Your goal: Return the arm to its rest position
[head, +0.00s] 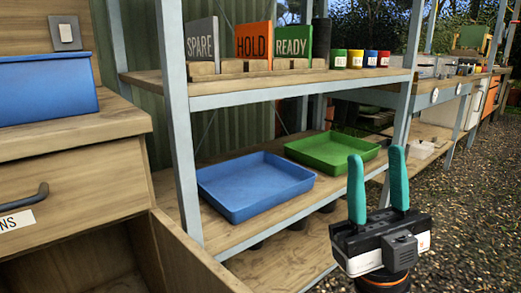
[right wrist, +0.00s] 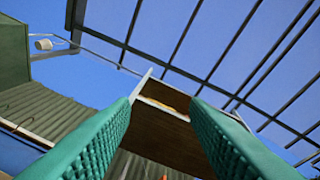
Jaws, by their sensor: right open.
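My right gripper (head: 377,178) stands in front of the shelf rack at the lower right of the head view. Its two teal fingers point upward, apart, with nothing between them. In the right wrist view the two teal fingers (right wrist: 165,140) also show apart and empty, with a brown panel and the roof frame beyond them. My left gripper is in neither view.
A metal-framed rack (head: 290,95) holds SPARE, HOLD and READY signs and several small coloured pots on its upper shelf. Blue (head: 255,185) and green (head: 333,150) trays lie on the lower shelf. A wooden cabinet (head: 70,180) with a blue bin (head: 45,92) stands left. Gravel lies at right.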

